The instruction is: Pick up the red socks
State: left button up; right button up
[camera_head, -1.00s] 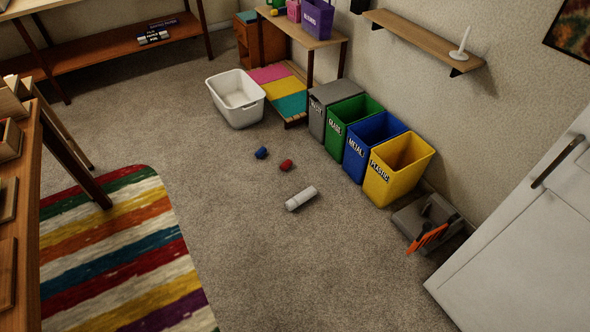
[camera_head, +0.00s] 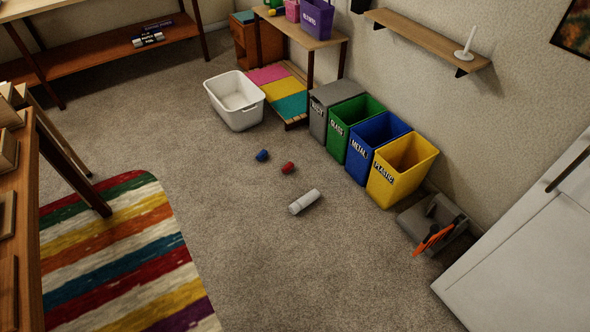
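A small red rolled bundle (camera_head: 288,168), which looks like the red socks, lies on the carpet in the middle of the room. A similar blue bundle (camera_head: 262,156) lies just to its left and a little farther back. A white roll-shaped thing (camera_head: 305,202) lies on the carpet nearer to me, to the right of the red bundle. Neither of my grippers shows in the head view.
A white basket (camera_head: 236,103) stands behind the bundles. Grey, green (camera_head: 349,126), blue and yellow (camera_head: 400,171) bins line the right wall. A grey thing with orange handles (camera_head: 433,236) lies beside them. A striped rug (camera_head: 120,260) is at left; carpet around the bundles is clear.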

aim_at(289, 165)
jog(key=i+j+z, duration=0.2)
jog(key=z, duration=0.25)
jog(key=i+j+z, duration=0.25)
jog(key=z, duration=0.2)
jog(key=i+j+z, duration=0.1)
jog(key=j, duration=0.25)
jog(key=i+j, duration=0.3)
jog(key=i+j+z, duration=0.15)
jog(key=j, duration=0.25)
jog(key=i+j, duration=0.2)
jog(key=j, duration=0.2)
jog(key=i+j+z, duration=0.15)
jog(key=j, duration=0.2)
jog(key=i+j+z, duration=0.1)
jog(key=j, duration=0.3)
jog(key=i, duration=0.05)
